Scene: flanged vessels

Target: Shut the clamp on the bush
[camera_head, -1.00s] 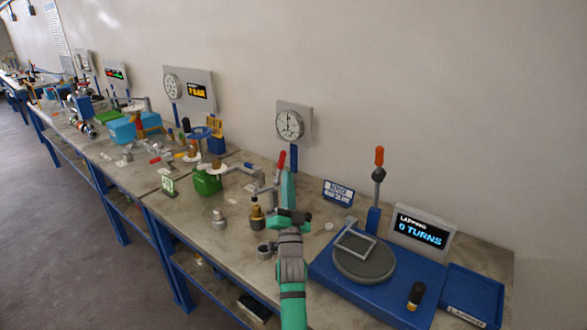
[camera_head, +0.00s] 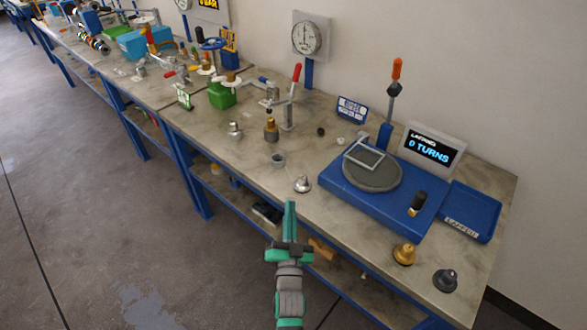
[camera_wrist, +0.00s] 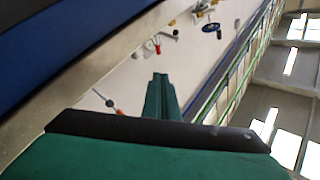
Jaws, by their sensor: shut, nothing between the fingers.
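A clamp with a raised red handle (camera_head: 295,76) stands upright on a grey post near the bench's back in the head view. A brass-coloured fitting (camera_head: 271,130) stands just left of the post's foot. I cannot tell for certain which part is the bush, or whether one sits in the clamp. My gripper (camera_head: 290,208) is in front of the bench edge, apart from the clamp and nearer the camera. Its green fingers are together and empty. They also show together in the wrist view (camera_wrist: 160,85).
The blue lapping station (camera_head: 342,190) with its round plate stands to the right, beside a blue tray (camera_head: 470,210). A silver fitting (camera_head: 235,131), grey cup (camera_head: 278,160), silver flanged piece (camera_head: 302,184) and brass piece (camera_head: 404,254) stand on the bench. Floor at left is clear.

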